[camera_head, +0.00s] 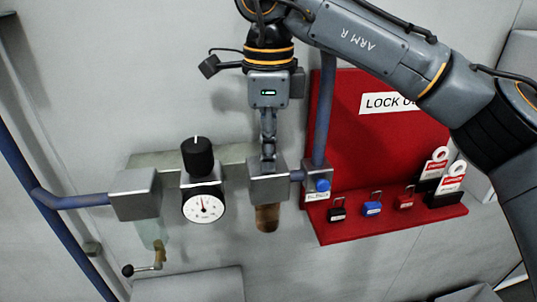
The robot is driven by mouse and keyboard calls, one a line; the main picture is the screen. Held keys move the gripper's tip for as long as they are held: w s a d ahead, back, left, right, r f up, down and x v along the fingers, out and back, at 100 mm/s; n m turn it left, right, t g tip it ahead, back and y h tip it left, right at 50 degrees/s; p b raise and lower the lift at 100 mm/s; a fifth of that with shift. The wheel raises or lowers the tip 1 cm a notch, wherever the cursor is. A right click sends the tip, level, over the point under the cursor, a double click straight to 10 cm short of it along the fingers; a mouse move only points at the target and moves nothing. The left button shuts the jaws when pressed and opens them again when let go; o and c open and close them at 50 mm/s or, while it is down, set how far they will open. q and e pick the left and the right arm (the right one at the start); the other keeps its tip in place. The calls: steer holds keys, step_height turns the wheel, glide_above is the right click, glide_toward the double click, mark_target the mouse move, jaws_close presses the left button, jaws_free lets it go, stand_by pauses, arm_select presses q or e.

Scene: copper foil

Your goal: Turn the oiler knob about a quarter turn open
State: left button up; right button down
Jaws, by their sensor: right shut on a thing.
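The oiler is the right-hand block (267,183) of the air unit on the wall, with an amber-brown bowl (267,218) below it. My right gripper (268,155) comes down from above and its fingers are shut at the top of this block, on the oiler knob. The fingers hide the knob, so its turn angle cannot be seen. My left gripper is not in view.
Left of the oiler are a black regulator knob (197,156), a round gauge (203,207) and a filter block (135,194). A blue pipe (325,110) rises close right, before a red lockout board (385,130) with padlocks and tags.

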steer(key=m+b, duration=0.1)
steer(key=m, duration=0.4)
steer(key=shift+m+b, duration=0.3)
stand_by(0.4)
steer(key=c, duration=1.2)
jaws_free()
steer(key=shift+r, duration=0.1)
step_height(320, 180, up, 12)
